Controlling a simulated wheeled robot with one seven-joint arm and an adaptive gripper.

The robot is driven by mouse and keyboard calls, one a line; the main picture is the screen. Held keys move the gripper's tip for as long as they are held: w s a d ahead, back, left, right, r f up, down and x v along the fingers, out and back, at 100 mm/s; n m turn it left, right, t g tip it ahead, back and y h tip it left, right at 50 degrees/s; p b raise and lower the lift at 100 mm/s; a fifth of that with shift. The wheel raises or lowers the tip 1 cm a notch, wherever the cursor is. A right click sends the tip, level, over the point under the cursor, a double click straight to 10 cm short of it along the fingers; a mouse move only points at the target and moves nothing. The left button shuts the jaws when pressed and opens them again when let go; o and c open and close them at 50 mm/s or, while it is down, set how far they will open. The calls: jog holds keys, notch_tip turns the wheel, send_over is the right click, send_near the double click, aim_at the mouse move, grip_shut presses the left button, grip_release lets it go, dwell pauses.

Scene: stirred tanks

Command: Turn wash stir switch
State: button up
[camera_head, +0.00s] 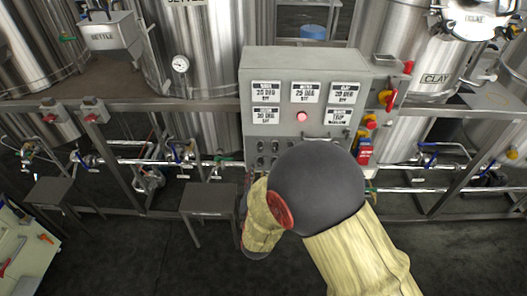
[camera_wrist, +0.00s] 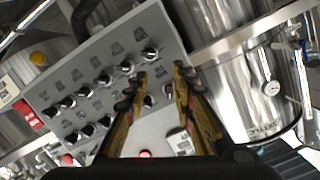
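The grey control panel (camera_head: 350,72) stands upright in the middle of the head view, with label plates and a lit red button (camera_head: 302,116). Black rotary switches (camera_head: 262,146) sit on its lower left part. The wrist view shows several switches in rows on the panel face (camera_wrist: 85,75). I cannot read which one is the wash stir switch. My gripper (camera_wrist: 160,75) is open in the wrist view, its two fingers apart at the panel. Switches (camera_wrist: 149,101) show between the fingers; contact cannot be told. In the head view my arm hides most of the gripper and the lower panel.
A red-handled switch (camera_head: 388,98) and a red box (camera_head: 365,155) are on the panel's right side. Steel tanks (camera_head: 205,50) stand behind. Pipes with blue-handled valves (camera_head: 180,157) run below the frame rail. A small dark table (camera_head: 207,198) stands left of my arm.

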jog(key=m+t, duration=0.1)
jog(key=t, duration=0.1)
send_near(261, 148)
jog(key=w, duration=0.2)
jog(key=shift+h, duration=0.3)
jog(key=w+b, duration=0.1)
jog(key=w, duration=0.6)
jog(key=shift+w+b, duration=0.15)
jog(key=shift+b, duration=0.2)
jog(key=c, duration=0.3)
grip_shut()
